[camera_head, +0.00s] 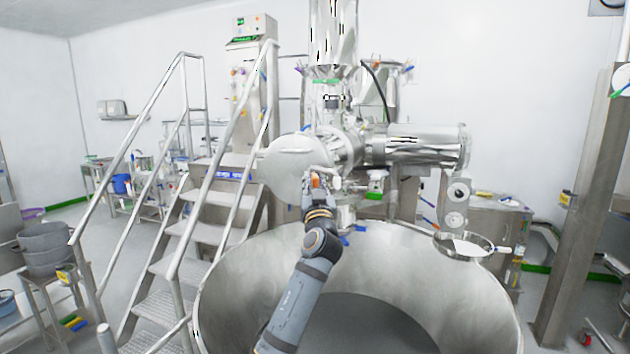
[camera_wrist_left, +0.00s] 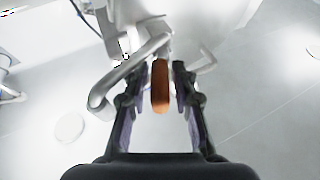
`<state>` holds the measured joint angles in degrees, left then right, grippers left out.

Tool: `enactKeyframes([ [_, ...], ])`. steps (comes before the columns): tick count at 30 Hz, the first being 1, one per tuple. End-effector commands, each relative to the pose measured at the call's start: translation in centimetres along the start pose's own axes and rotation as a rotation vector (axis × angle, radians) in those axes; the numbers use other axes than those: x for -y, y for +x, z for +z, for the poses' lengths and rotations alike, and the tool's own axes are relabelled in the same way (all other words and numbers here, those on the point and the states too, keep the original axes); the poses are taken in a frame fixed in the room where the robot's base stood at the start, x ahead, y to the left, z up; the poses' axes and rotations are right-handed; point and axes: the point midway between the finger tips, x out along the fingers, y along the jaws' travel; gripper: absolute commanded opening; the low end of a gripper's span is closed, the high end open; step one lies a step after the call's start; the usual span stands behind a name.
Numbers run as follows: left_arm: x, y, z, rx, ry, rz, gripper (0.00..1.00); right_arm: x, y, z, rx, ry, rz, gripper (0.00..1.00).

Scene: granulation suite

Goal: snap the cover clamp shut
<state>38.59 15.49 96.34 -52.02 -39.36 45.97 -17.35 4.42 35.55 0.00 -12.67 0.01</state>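The round metal cover (camera_head: 290,165) is on the front end of the horizontal steel cylinder in the head view. The orange clamp handle (camera_head: 315,181) shows beside the cover's right edge; in the left wrist view the orange grip (camera_wrist_left: 160,90) hangs from a bent metal piece (camera_wrist_left: 125,72). My left gripper (camera_head: 317,190) reaches up to it from below. In the left wrist view its fingers (camera_wrist_left: 156,70) are open on both sides of the orange grip, with a visible gap on each side. The clamp's latch is partly hidden. My right gripper is not in view.
A large steel bowl (camera_head: 240,285) stands below the arm. Metal stairs with handrails (camera_head: 150,285) are on the left. A steel column (camera_head: 578,225) is on the right. A round sieve-like ring (camera_head: 440,240) sits at the bowl's right rim.

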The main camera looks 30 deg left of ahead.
Motion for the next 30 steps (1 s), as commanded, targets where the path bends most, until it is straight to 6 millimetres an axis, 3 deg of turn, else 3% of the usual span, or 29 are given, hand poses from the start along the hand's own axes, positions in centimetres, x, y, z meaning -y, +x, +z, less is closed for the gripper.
enactKeyframes([
  [1, 0.0, 0.0, 0.0, 0.000, 0.000, 0.000, 0.21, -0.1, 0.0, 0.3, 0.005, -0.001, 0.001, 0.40],
  [6, 0.0, 0.0, 0.0, 0.000, 0.000, 0.000, 0.00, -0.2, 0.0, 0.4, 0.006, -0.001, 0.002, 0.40],
  [20, 0.1, 0.0, 0.0, -0.001, -0.005, 0.010, 0.00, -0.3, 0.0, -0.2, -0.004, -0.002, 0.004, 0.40],
  [30, 1.1, 0.1, 0.1, -0.003, -0.054, 0.139, 0.00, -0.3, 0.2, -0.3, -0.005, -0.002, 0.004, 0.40],
])
